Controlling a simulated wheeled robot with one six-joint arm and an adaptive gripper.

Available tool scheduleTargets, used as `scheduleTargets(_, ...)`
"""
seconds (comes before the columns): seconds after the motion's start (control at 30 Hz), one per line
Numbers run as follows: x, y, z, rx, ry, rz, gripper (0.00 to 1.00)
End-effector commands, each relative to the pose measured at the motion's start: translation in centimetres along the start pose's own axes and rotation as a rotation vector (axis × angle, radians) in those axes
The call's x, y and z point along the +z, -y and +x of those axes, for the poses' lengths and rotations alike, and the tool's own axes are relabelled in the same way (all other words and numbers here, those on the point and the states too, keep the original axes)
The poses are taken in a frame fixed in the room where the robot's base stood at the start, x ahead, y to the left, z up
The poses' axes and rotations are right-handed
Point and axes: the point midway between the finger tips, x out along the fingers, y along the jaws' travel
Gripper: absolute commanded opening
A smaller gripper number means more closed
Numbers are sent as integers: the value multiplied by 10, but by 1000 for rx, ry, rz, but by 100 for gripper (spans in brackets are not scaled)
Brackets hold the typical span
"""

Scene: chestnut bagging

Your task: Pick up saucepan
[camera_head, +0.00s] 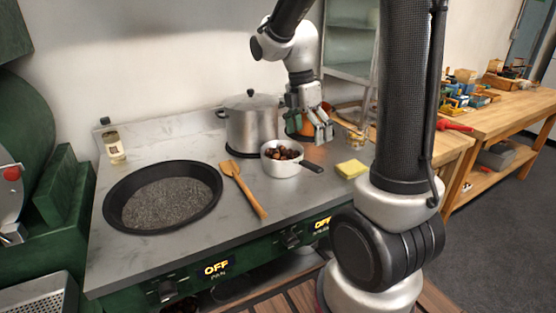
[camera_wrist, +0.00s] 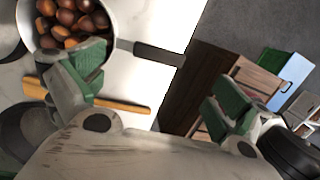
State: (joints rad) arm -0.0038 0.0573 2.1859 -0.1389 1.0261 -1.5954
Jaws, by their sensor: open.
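The small white saucepan (camera_head: 282,163) stands on the grey counter, filled with brown chestnuts (camera_head: 283,152). Its dark handle (camera_head: 312,167) points to the right and toward the front edge. In the wrist view the saucepan (camera_wrist: 112,35) is at the upper left, and its handle (camera_wrist: 158,54) reaches right between and beyond my finger pads. My gripper (camera_head: 325,134) is open and empty, above and to the right of the saucepan. In the wrist view its green-padded fingers (camera_wrist: 158,98) are spread wide, apart from the handle.
A large lidded pot (camera_head: 252,126) stands behind the saucepan, with an orange pot (camera_head: 318,127) behind my gripper. A wooden spatula (camera_head: 246,192) and wide black pan (camera_head: 111,205) lie left. A yellow sponge (camera_head: 351,169) lies right. A salt-like jar (camera_head: 113,146) stands at the back left.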

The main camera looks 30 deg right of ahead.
Motion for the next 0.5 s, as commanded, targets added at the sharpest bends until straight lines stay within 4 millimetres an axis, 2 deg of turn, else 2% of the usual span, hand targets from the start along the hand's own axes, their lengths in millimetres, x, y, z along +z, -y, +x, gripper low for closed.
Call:
scheduleTargets(0.17, 0, 0, 10, -3, 0, -61, 100)
scheduleTargets(0.5, -1, -4, 58, -4, 0, -60, 100)
